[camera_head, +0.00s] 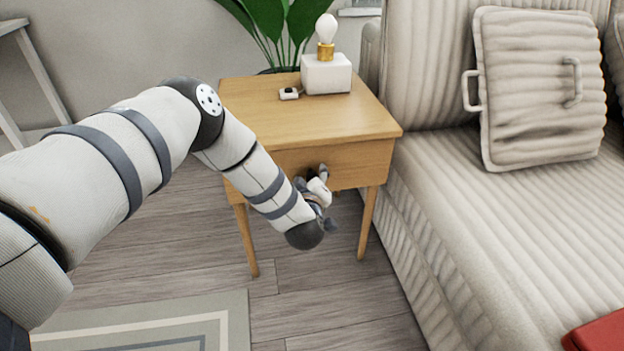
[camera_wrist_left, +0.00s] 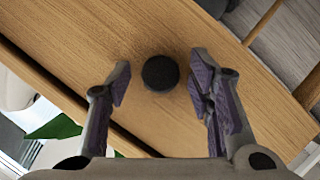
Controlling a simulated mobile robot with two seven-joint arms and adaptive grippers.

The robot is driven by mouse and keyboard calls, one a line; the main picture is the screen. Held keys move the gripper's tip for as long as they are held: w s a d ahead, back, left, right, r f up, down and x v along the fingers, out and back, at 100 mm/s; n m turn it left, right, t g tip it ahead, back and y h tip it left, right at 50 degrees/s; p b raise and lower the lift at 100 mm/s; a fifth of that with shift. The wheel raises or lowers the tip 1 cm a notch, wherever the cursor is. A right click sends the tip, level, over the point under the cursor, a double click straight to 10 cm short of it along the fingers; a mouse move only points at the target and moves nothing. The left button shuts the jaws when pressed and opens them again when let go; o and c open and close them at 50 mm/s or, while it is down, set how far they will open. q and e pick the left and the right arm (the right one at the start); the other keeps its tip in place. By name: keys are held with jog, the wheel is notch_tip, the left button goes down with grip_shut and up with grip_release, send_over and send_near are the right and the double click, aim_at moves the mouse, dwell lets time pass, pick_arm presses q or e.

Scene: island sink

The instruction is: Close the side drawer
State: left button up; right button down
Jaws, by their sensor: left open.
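The side drawer (camera_head: 358,164) is the light wooden front of a small side table (camera_head: 245,105), below its top. In the head view it looks about flush with the table, but I cannot tell how far it stands out. My left gripper (camera_head: 312,177) is in front of it, partly hidden by its own wrist. In the left wrist view the round black knob (camera_wrist_left: 160,73) on the drawer front (camera_wrist_left: 225,40) lies between the open fingers of my left gripper (camera_wrist_left: 161,82). I cannot tell whether the fingers touch it. My right gripper is not in view.
A white lamp (camera_head: 326,75) with a bare bulb and a small white item (camera_head: 289,93) stand on the table. A beige sofa (camera_head: 470,220) with a cushion (camera_head: 535,90) is close on the right. A plant is behind. Wooden floor and a rug (camera_head: 150,325) lie in front.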

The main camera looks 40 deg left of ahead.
pick_arm(q)
jog(key=v, duration=1.2)
